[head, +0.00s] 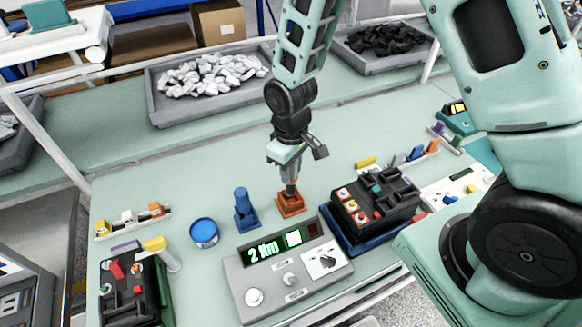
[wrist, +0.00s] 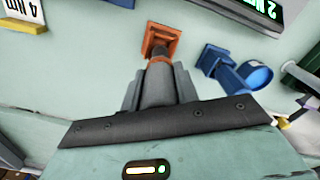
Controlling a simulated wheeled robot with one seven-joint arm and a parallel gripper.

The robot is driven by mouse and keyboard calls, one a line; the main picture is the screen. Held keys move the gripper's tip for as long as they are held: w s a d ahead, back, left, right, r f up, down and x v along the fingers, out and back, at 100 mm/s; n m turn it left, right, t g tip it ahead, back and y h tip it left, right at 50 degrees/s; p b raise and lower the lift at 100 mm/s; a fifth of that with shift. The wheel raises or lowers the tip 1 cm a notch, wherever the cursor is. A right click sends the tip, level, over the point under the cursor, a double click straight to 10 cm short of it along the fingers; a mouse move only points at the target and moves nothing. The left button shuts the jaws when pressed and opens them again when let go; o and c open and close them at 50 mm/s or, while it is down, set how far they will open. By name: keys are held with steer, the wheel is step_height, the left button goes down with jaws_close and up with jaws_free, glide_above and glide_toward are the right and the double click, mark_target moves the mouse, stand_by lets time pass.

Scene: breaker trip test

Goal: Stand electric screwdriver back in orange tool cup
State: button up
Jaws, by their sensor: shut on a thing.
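The electric screwdriver (head: 291,172) is grey with an orange band near its lower end. My gripper (head: 288,157) is shut on it and holds it about upright. The orange tool cup (head: 290,204) stands on the green bench directly below, and the screwdriver's lower end is at the cup's mouth.
A blue tool cup with a blue tool (head: 244,208) stands just left, and a blue tin (head: 204,233) further left. A grey console reading 2 Nm (head: 285,270) is in front. A black breaker unit (head: 376,210) on a blue tray is at right.

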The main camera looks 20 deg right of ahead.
mark_target(291, 184)
steer(key=shift+f+b, duration=2.05)
steer(key=shift+f, duration=0.65)
stand_by(0.3)
steer(key=o, duration=1.1)
step_height(291, 184, up, 17)
steer(key=shift+r+b, duration=0.2)
steer(key=shift+b, duration=0.8)
steer(key=shift+n+y, duration=0.3)
steer(key=shift+n, duration=0.6)
steer(key=s+a, duration=0.2)
steer(key=s, duration=0.4)
steer(key=s+a, duration=0.2)
steer(key=s, duration=0.5)
steer(key=s+a, duration=0.2)
steer(key=s, duration=0.5)
steer(key=shift+a+r, duration=0.2)
